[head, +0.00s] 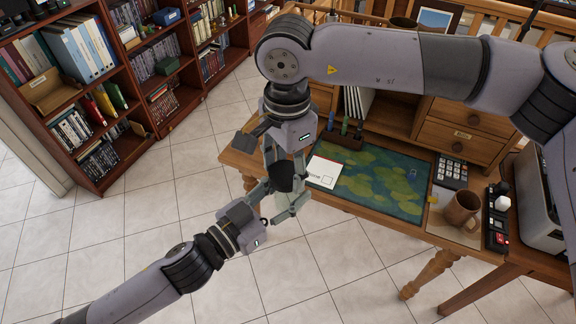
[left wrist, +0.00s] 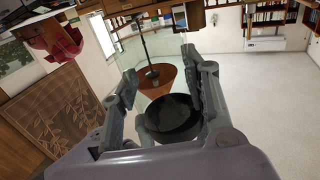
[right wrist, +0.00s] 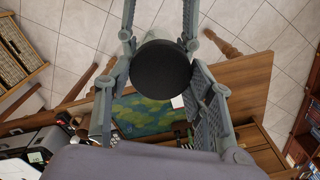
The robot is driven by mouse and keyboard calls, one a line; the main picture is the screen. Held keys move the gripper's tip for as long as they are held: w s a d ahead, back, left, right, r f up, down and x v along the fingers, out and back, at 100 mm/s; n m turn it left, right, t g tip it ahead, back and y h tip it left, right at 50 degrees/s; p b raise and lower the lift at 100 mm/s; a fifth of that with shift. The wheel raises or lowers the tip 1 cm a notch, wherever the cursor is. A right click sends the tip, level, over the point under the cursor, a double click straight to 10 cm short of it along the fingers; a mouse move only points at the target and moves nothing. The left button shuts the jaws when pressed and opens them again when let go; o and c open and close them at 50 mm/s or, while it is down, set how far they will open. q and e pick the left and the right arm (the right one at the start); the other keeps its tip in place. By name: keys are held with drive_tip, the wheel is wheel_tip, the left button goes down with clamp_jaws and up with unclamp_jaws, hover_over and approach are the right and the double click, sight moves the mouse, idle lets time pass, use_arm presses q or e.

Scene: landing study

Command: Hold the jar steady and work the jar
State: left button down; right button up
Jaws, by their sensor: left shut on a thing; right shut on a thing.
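The jar has a black lid (head: 286,172) and a pale, see-through body (head: 288,208), largely hidden by fingers. It is held in the air just off the desk's left front edge, above the tiled floor. My right gripper (head: 285,165) comes down from above and is shut on the lid. My left gripper (head: 277,205) comes in from the lower left and is shut on the jar body. The dark lid shows between the fingers in the left wrist view (left wrist: 172,118) and in the right wrist view (right wrist: 160,67).
The wooden desk (head: 240,160) holds a green patterned mat (head: 375,185), a white card (head: 325,172), a pen holder (head: 342,138), a calculator (head: 451,172) and a brown mug (head: 462,210). Bookshelves (head: 130,90) stand at the back left. The tiled floor (head: 120,220) at left is clear.

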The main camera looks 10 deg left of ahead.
drive_tip(key=shift+d+r, duration=0.1)
drive_tip(key=shift+r, duration=0.05)
idle(0.4)
drive_tip(key=shift+r, duration=0.9)
